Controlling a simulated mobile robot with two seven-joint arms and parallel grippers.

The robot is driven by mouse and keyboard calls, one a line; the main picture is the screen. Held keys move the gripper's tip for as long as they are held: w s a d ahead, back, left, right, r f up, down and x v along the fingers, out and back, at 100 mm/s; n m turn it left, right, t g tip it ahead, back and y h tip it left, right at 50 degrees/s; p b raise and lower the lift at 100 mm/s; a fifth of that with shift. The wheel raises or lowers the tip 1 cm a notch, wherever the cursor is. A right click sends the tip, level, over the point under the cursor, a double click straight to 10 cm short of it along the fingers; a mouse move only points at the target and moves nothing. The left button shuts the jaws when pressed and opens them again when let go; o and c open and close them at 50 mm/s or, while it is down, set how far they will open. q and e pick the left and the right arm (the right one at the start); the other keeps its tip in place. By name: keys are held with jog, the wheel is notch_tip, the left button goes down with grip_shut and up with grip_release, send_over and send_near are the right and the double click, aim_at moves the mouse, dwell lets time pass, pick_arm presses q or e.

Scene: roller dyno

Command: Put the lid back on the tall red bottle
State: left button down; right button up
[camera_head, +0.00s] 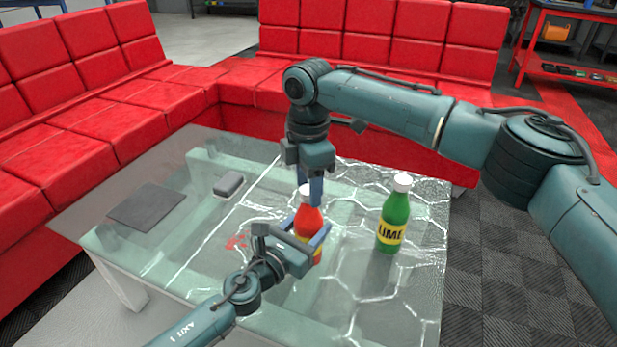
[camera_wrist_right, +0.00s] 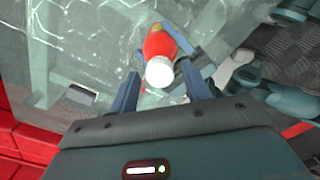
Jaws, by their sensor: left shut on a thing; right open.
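The red bottle (camera_head: 309,221) stands upright on the glass table, with a white lid (camera_head: 305,190) at its top. My left gripper (camera_head: 306,243) is shut around the bottle's body from the front left. My right gripper (camera_head: 316,190) points down from above, at the lid. In the right wrist view the white lid (camera_wrist_right: 160,72) sits on the neck end of the red bottle (camera_wrist_right: 159,44), between the two spread fingers of my right gripper (camera_wrist_right: 163,88), apart from both. I cannot tell whether the lid is fully seated.
A green bottle (camera_head: 393,218) with a white lid stands to the right on the glass table (camera_head: 170,240). A grey box (camera_head: 229,184) and a dark flat pad (camera_head: 146,207) lie to the left. Red sofas (camera_head: 120,112) border the table behind and left.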

jog(key=shift+c, duration=0.2)
jog(key=c, duration=1)
jog(key=m, duration=1.2)
jog(key=o, duration=1.2)
jog(key=shift+c, duration=0.2)
notch_tip(320, 180, up, 12)
